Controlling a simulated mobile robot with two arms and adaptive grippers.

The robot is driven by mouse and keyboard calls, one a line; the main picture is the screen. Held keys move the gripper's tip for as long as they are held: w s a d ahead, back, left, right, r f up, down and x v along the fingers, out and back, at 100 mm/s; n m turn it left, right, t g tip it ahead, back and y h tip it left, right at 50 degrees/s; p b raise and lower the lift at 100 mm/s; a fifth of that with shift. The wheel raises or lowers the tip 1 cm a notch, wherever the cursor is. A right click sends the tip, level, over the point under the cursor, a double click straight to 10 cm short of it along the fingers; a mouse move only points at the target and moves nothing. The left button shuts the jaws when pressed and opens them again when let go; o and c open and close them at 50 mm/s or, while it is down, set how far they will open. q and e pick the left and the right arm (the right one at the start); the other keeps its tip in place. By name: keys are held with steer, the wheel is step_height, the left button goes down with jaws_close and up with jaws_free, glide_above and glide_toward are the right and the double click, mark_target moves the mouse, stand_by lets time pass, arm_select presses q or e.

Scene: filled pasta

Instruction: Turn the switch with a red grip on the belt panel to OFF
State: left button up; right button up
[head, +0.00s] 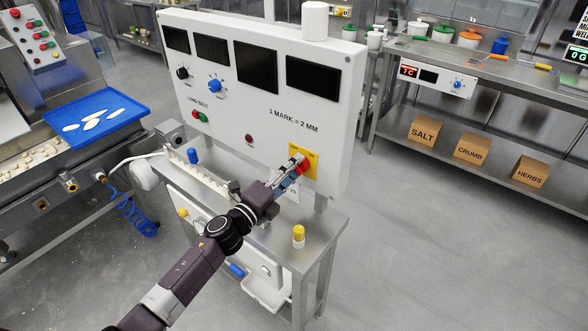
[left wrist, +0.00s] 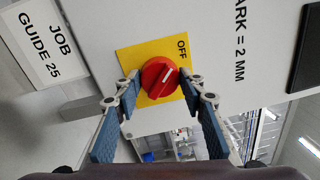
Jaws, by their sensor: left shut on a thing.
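The switch with a red grip (head: 305,167) sits on a yellow plate (head: 314,170) at the lower right of the white belt panel (head: 230,125). In the left wrist view the red grip (left wrist: 160,78) lies between the two fingertips of my left gripper (left wrist: 158,88), which is shut on it. A short white mark on the grip slants up and right in that view. "OFF" is printed on the plate (left wrist: 128,58) above and right of the grip. In the head view my left gripper (head: 299,164) partly covers the switch. My right gripper is out of view.
The panel also carries a black knob (head: 182,73), a blue knob (head: 215,86), a dark red button (head: 249,138) and several dark screens. A yellow-capped shaker (head: 299,234) stands on the bench below. The floor to the right is clear.

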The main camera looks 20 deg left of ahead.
arm_select(q)
steer(key=o, duration=1.2)
steer(key=shift+c, duration=0.2)
steer(key=shift+s, duration=0.1)
steer(key=v, duration=1.1)
steer(key=shift+s+a, duration=0.2)
steer(key=shift+s, duration=0.2)
